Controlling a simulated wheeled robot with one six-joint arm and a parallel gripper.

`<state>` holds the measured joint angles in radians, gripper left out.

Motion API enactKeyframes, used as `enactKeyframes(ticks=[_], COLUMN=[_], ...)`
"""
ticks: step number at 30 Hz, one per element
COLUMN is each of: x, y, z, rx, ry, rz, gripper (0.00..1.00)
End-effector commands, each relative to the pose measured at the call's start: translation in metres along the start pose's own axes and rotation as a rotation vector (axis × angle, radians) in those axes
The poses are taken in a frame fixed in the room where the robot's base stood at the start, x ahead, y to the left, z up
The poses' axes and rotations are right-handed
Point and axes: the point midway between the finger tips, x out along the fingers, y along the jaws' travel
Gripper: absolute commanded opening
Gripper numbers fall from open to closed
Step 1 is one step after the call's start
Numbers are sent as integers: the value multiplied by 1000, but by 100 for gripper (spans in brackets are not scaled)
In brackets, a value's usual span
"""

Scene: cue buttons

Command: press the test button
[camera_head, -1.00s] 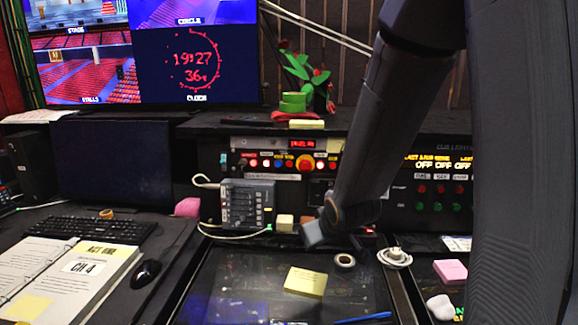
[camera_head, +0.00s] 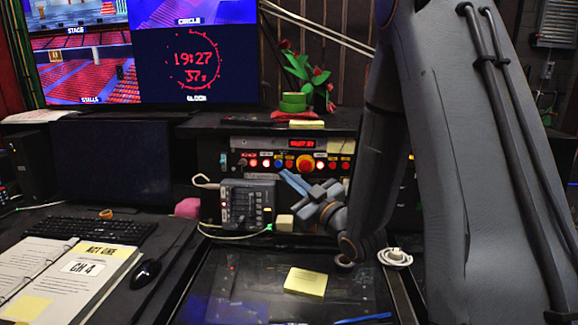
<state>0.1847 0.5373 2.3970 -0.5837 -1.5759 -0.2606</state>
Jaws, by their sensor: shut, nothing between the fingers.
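The control panel (camera_head: 232,165) at the back of the desk carries a row of small round buttons, among them white (camera_head: 266,163) and blue (camera_head: 278,163) ones, with a large orange-red button (camera_head: 305,164) in the middle. Their labels are too small to read, so I cannot tell which is the test button. My gripper (camera_head: 287,177) is shut and empty. Its fingers point up and left toward the panel, just below the blue buttons in the picture. I cannot tell whether it touches anything.
A grey fader box (camera_head: 246,205) with a cable stands left of my gripper. A small beige block (camera_head: 284,223) sits beside it. Yellow notes (camera_head: 305,281) lie on the dark desktop, with a white round item (camera_head: 395,257) to the right. A red clock display (camera_head: 302,143) sits above the buttons.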

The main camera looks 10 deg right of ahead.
Motion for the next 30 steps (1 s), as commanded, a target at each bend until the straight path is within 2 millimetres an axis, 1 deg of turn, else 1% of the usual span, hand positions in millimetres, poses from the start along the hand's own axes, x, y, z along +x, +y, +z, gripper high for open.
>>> enactKeyframes(ticks=[9,16,20,30], x=[0,4,13,44], y=[0,3,10,32], z=[-2,1,7,30], rx=[-1,-1,-1,-1], ry=[15,15,15,14], rz=[0,1,1,1], gripper=[0,0,0,0])
